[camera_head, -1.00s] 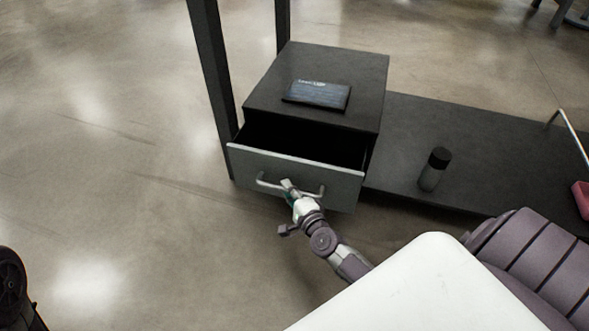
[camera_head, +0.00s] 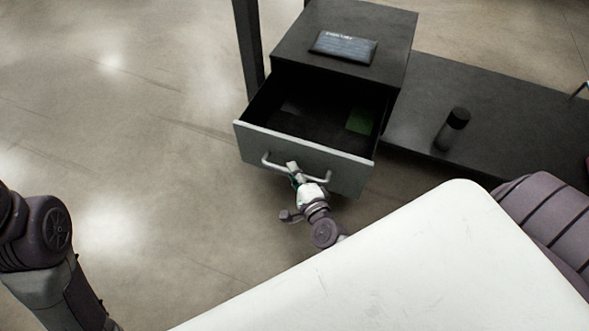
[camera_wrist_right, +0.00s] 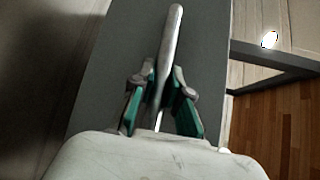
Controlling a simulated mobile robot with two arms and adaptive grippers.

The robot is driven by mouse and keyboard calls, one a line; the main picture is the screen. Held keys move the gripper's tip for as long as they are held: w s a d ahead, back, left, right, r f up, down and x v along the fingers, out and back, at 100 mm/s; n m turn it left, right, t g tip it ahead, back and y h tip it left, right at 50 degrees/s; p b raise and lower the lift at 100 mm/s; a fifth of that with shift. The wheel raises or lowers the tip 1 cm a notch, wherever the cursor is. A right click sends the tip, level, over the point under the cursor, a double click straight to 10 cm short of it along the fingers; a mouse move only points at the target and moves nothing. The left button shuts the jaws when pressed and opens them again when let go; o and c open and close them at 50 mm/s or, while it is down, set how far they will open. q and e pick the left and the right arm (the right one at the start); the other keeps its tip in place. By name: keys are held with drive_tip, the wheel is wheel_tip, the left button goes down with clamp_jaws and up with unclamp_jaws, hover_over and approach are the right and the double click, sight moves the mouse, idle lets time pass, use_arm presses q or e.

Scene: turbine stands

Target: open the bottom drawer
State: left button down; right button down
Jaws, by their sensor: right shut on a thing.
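The drawer (camera_head: 330,170) has a grey front and is pulled well out of its dark cabinet (camera_head: 395,45) in the head view. Its inside shows, with a green patch at the right. The bar handle (camera_head: 272,164) runs across the drawer front. My right gripper (camera_head: 296,172) is shut on the handle near its middle. In the right wrist view the handle (camera_wrist_right: 172,40) runs between the green-padded fingers of my right gripper (camera_wrist_right: 160,100). My left arm shows at the left edge of the head view, but its gripper is out of view.
A dark flat packet (camera_head: 344,47) lies on top of the cabinet. A dark post (camera_head: 247,45) stands left of the cabinet. The floor (camera_head: 150,150) left of the drawer is clear.

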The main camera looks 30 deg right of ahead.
drive_tip(key=c, duration=1.1)
unclamp_jaws()
drive_tip(key=shift+c, duration=0.2)
